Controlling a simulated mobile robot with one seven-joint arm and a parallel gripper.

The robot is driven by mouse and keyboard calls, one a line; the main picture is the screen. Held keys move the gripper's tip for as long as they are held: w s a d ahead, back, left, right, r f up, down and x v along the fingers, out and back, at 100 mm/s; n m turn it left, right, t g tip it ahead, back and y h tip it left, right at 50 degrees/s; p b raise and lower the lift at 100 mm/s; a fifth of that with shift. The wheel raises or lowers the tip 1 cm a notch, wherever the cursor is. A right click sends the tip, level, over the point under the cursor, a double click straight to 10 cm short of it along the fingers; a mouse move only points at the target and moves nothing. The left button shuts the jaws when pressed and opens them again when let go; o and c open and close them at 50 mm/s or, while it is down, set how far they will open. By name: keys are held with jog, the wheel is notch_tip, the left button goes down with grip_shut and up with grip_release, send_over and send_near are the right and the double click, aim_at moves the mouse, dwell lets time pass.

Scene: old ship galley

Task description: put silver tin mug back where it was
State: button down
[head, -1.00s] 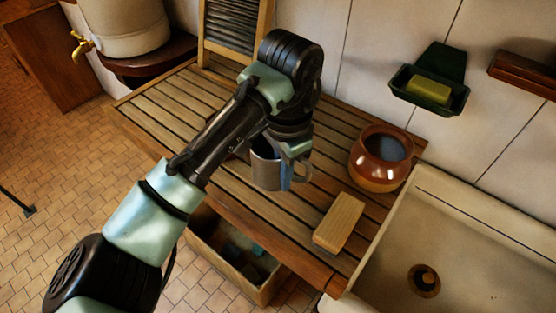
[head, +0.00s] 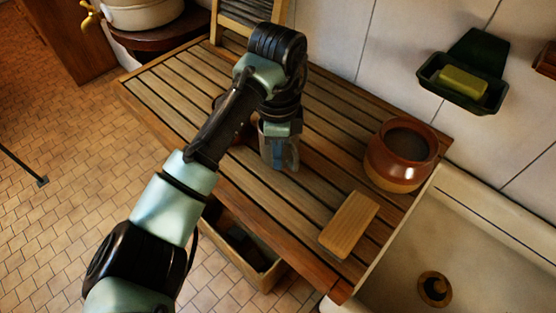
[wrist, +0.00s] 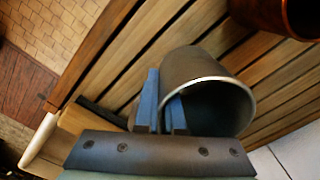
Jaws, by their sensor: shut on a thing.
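The silver tin mug (wrist: 200,66) is in my gripper, its open mouth facing the wrist camera. In the wrist view, the blue fingers (wrist: 164,112) of my gripper are at its rim, one outside the wall and one seemingly inside. In the head view, my gripper (head: 279,155) points down over the slatted wooden counter (head: 180,92), and the mug (head: 291,152) shows partly behind the fingers. I cannot tell whether its base touches the slats. Its handle is not clearly visible.
A brown glazed pot (head: 400,160) and a wooden block (head: 349,224) stand to the right, before the sink (head: 480,240). A reddish-brown vessel (head: 217,104) is partly hidden behind my arm. An open drawer (head: 262,278) juts out below.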

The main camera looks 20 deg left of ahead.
jog(key=shift+f, duration=1.35)
jog(key=shift+f, duration=0.2)
jog(key=c, duration=1)
grip_release()
notch_tip(320, 180, up, 12)
jog(key=shift+r+p, duration=0.25)
jog(key=shift+p, duration=0.05)
jog(key=shift+s+f, duration=0.1)
